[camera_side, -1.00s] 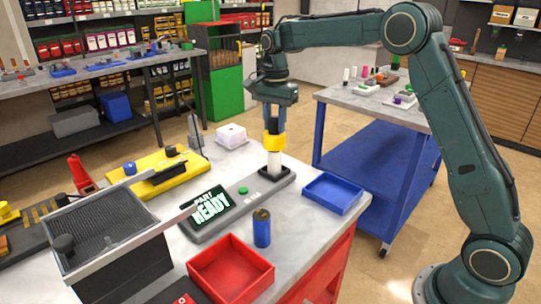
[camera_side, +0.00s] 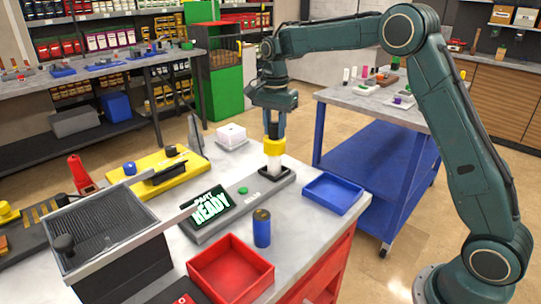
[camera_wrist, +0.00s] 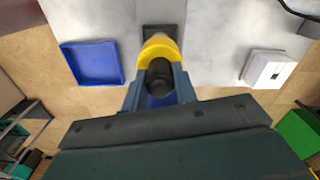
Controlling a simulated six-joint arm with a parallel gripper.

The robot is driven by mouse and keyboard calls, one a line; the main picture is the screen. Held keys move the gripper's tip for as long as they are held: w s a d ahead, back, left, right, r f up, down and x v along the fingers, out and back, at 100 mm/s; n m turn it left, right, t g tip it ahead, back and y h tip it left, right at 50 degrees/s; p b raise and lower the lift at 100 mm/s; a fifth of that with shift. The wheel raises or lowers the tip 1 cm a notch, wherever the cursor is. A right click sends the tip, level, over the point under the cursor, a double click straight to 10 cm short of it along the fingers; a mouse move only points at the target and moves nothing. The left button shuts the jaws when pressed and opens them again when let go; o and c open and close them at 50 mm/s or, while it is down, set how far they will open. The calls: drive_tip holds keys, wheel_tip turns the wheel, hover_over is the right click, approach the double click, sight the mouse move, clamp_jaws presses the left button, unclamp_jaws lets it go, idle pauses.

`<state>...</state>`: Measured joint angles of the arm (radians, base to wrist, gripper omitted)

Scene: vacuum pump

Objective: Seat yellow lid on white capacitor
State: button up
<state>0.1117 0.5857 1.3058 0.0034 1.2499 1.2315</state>
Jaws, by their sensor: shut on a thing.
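The yellow lid (camera_side: 274,147) is a ring-shaped cap with a dark knob on top. It sits at the top of the white capacitor (camera_side: 273,169), which stands upright in a dark socket on a grey base. I cannot tell whether the lid is fully down. My gripper (camera_side: 274,127) points down and is shut on the lid's dark knob. In the wrist view, the lid (camera_wrist: 158,47) shows between the fingers of my gripper (camera_wrist: 158,78). The capacitor is mostly hidden there.
A blue tray (camera_side: 332,193) is to the right, a blue cylinder (camera_side: 262,228) and red tray (camera_side: 230,268) in front. A white box (camera_side: 231,136) stands behind.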

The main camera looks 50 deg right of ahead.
drive_tip(key=shift+f, duration=0.85)
idle(1.4)
drive_tip(key=o, duration=1)
drive_tip(key=shift+o, duration=0.2)
drive_tip(key=shift+r, duration=0.2)
drive_tip(key=shift+r, duration=4.3)
